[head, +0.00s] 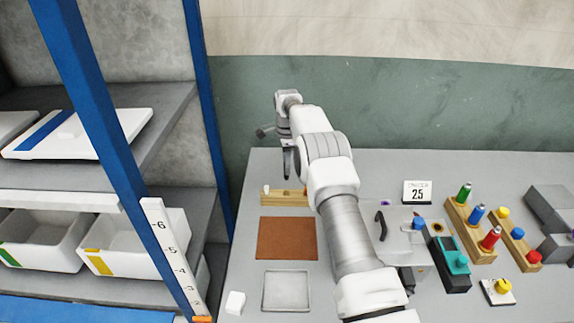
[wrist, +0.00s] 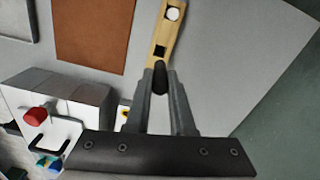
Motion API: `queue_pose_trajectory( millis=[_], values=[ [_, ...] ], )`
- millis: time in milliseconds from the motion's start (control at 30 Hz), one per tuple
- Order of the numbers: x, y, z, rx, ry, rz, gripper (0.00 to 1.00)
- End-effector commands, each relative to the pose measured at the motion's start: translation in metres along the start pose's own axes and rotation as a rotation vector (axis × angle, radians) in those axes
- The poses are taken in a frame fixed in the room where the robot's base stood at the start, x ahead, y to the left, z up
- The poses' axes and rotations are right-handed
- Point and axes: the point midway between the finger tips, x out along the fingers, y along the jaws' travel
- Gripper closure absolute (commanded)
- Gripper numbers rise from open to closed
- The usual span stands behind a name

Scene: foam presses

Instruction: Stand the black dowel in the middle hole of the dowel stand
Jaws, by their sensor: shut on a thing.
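The wooden dowel stand (head: 272,200) lies at the back left of the grey table; it also shows at the top of the wrist view (wrist: 165,33). A white dowel (wrist: 173,13) stands in its far end in the wrist view, at the left end in the head view (head: 266,189). My gripper (wrist: 160,76) is shut on the black dowel (wrist: 159,80), seen nearly end-on, over the stand's nearer part. The dowel's lower end and the stand beneath it are hidden. In the head view my gripper (head: 288,172) points down at the stand.
A brown mat (head: 287,239) and a grey tray (head: 286,291) lie in front of the stand. A white block (head: 235,302) is near the table's left edge. Right of my arm are a number sign (head: 417,192), coloured-knob racks (head: 470,230) and grey blocks. Blue-framed shelving stands left.

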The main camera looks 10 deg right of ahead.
Motion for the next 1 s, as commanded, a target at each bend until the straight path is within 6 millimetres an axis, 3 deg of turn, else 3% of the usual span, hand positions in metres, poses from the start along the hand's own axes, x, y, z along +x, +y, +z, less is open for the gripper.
queue_pose_trajectory(
  millis=[600,1000],
  values=[
    [0.053,0.0,0.0,-0.001,0.001,0.001,1.0],
    [0.055,0.0,0.0,-0.001,0.0,0.0,1.0]
  ],
)
